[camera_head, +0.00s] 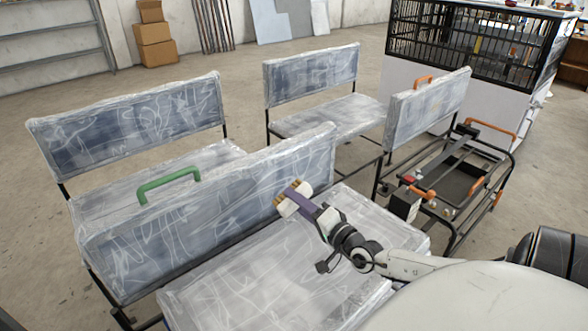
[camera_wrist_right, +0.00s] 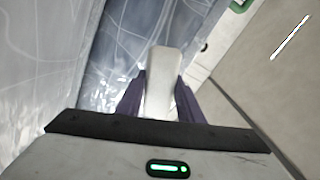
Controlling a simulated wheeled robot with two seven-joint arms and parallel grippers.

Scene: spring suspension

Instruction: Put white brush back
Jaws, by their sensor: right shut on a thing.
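The white brush (camera_head: 286,208) is in my right gripper (camera_head: 299,201), its white body crossing the purple fingers with brownish tips showing at the far side. In the right wrist view the white brush (camera_wrist_right: 163,82) stands between the two purple fingers, which are shut on it. It is held beside the backrest of the front plastic-wrapped bench (camera_head: 225,205), above the seat (camera_head: 285,275). I cannot tell whether it touches the bench. My left gripper is not in view.
A green handle (camera_head: 168,183) sits atop the front backrest. More wrapped benches (camera_head: 130,120) stand behind. A black metal frame (camera_head: 470,200) with orange handles is at right, near a white cabinet with a black cage (camera_head: 470,40). Cardboard boxes (camera_head: 155,40) are at the back wall.

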